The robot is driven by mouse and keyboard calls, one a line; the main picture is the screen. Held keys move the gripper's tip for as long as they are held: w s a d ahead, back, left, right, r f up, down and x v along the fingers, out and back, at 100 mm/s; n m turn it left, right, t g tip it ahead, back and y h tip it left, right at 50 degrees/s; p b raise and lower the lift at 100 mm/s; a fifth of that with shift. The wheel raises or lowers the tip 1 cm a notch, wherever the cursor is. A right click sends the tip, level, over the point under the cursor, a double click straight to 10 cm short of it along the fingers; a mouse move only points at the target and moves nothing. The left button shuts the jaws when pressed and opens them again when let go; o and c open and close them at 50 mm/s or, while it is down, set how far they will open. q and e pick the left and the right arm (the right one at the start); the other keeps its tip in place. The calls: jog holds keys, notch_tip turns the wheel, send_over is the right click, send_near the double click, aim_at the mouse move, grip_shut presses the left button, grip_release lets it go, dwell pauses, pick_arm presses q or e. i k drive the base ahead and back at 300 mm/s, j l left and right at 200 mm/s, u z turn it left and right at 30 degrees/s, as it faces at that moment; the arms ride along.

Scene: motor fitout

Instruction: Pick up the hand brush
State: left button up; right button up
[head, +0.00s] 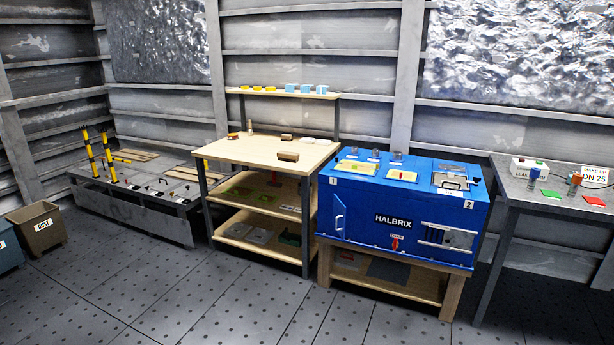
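I cannot pick out the hand brush for sure. A small brown block-like object (288,156) lies near the front right of the wooden workbench top (255,154), and a smaller brown object (286,137) lies behind it; either could be a brush, but they are too small to tell. Another small brown-orange object (233,136) lies at the bench's back left, next to a small upright tan item (250,127). Neither of my grippers is in view.
A blue HALBRIX cabinet (350,224) on a wooden stand adjoins the workbench on the right. A grey table (555,200) stands at far right. A low grey platform (140,215) and bins (40,238) are at left. The floor in front is clear.

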aim_at(293, 157)
jog(key=i, duration=1.75)
